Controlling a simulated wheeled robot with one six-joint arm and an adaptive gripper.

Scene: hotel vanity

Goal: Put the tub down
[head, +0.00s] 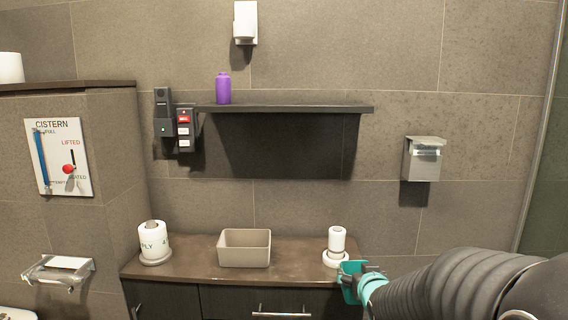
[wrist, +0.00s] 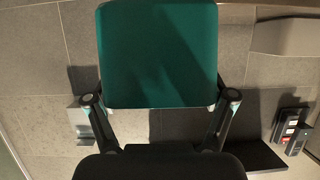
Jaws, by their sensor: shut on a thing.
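The tub (wrist: 160,55) is teal green and fills the upper middle of the wrist view. It also shows in the head view (head: 350,268), small and partly hidden by my gripper. My gripper (wrist: 160,98) is shut on the tub, with one finger on each side of it. In the head view my gripper (head: 366,280) is at the right front end of the brown counter (head: 195,262), beside the right-hand roll. The head view does not clearly show how far the tub is from the counter top.
A beige open bin (head: 244,256) stands mid-counter. A white roll on a holder (head: 153,240) stands left of it, another roll (head: 337,240) right. A dark shelf (head: 290,108) with a purple bottle (head: 223,89) is above. Bare counter lies between bin and rolls.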

